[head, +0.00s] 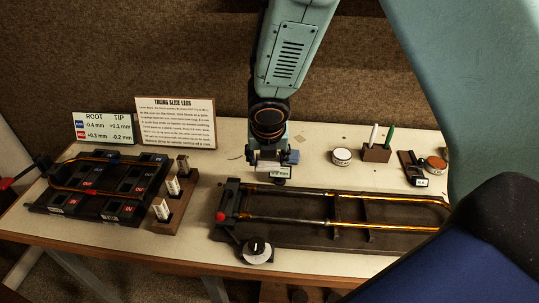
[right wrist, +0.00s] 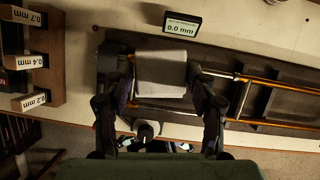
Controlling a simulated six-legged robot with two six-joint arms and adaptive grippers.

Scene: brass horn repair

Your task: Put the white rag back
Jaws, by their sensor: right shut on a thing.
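The white rag (right wrist: 160,73) shows as a pale, folded block in the right wrist view. My right gripper (right wrist: 160,100) is shut on it, with one dark finger on each side. In the head view my right gripper (head: 271,166) is low over the bench, behind the left end of the slide fixture (head: 290,239). The rag is hard to make out there. I cannot tell whether it touches the bench or fixture. My left gripper is not in view.
The fixture bears brass tubes (head: 388,198) and a dial (head: 257,250). A small 0.0 mm display (right wrist: 181,24) stands close to the rag. A gauge block rack (head: 172,198) and black tray (head: 60,208) are left. A pen holder (head: 376,153) and tins (head: 341,156) stand back right.

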